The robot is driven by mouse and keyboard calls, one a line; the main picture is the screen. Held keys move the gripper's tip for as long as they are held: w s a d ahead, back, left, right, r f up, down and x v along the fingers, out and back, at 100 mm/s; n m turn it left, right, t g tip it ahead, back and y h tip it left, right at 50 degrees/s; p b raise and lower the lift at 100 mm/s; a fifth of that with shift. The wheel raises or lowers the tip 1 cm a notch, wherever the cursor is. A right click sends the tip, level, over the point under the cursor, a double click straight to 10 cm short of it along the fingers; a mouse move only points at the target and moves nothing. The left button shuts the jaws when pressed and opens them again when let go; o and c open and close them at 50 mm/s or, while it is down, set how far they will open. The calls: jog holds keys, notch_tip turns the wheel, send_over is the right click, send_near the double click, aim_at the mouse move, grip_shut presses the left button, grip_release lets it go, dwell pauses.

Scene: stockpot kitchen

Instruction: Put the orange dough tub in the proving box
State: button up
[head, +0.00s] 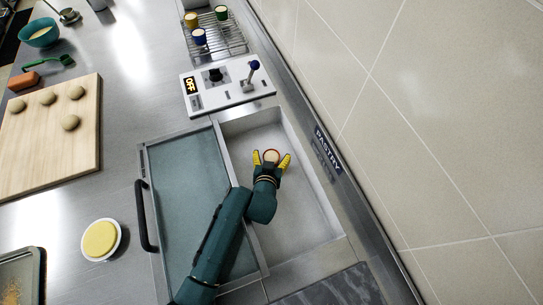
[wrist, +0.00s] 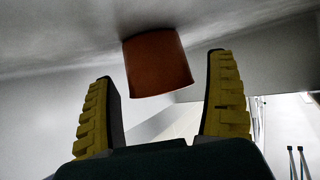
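The orange dough tub (wrist: 157,62) stands on the pale floor inside the proving box (head: 318,215). In the head view only its pale round top (head: 271,156) shows, between my fingers. My gripper (head: 271,161) reaches into the open right part of the box. Its two yellow-padded fingers are spread wide in the wrist view, with a visible gap on each side of the tub. The tub sits ahead of the fingers, apart from them. The glass lid (head: 180,170) with its black handle (head: 146,216) lies over the left side; my arm crosses above it.
A control panel (head: 228,90) reading OFF, with a knob and a lever, sits behind the box. Beyond it a wire rack (head: 215,38) holds small coloured pots. A wooden board (head: 40,140) with dough balls and a yellow-filled dish (head: 101,240) are at left. A tiled wall (head: 440,130) bounds the right.

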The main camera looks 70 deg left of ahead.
jog(key=shift+r, duration=0.35)
jog(key=p+v, duration=0.2)
jog(key=v, duration=0.5)
jog(key=shift+s+d, duration=0.1)
jog(key=shift+d, duration=0.15)
jog(key=shift+f, duration=0.1)
